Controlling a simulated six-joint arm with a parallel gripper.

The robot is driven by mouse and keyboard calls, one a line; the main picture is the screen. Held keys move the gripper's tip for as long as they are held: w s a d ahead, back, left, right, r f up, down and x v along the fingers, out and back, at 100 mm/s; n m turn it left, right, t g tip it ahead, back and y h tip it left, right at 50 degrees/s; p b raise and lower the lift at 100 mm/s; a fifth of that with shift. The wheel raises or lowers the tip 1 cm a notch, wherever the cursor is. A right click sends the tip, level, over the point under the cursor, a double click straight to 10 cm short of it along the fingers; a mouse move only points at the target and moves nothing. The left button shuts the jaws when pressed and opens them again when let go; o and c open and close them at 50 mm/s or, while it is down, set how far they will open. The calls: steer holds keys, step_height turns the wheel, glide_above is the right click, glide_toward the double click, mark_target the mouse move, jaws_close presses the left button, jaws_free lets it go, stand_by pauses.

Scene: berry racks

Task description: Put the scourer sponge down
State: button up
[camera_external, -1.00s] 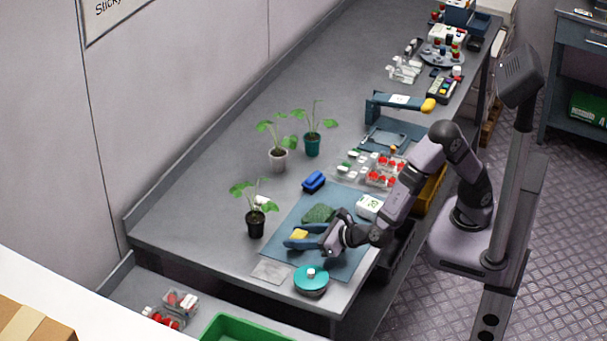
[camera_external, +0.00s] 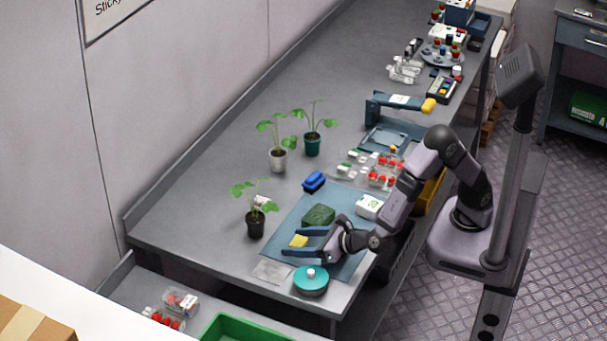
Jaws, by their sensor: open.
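A small yellow block (camera_external: 298,241), which looks like the scourer sponge, is on or just above the blue mat (camera_external: 352,263). My gripper (camera_external: 291,242) is open, with one blue finger on each side of the yellow block. A gap shows between the block and the nearer finger; contact with the farther finger is hard to tell. A dark green block (camera_external: 318,215) lies on the mat just behind the fingers. Whether the yellow block rests fully flat cannot be seen at this size.
A teal round-lidded pot (camera_external: 311,281) stands in front of my gripper, near a grey flat piece (camera_external: 271,271). A white box (camera_external: 369,207) is at the mat's right. A blue item (camera_external: 314,181) and potted plants (camera_external: 255,222) stand behind and left.

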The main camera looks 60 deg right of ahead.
steer(key=shift+r, duration=0.2)
steer(key=shift+s, duration=0.35)
steer(key=v, duration=1.1)
steer(key=shift+s+r+b, duration=0.1)
steer(key=shift+r+b, duration=0.05)
steer(key=shift+b, duration=0.15)
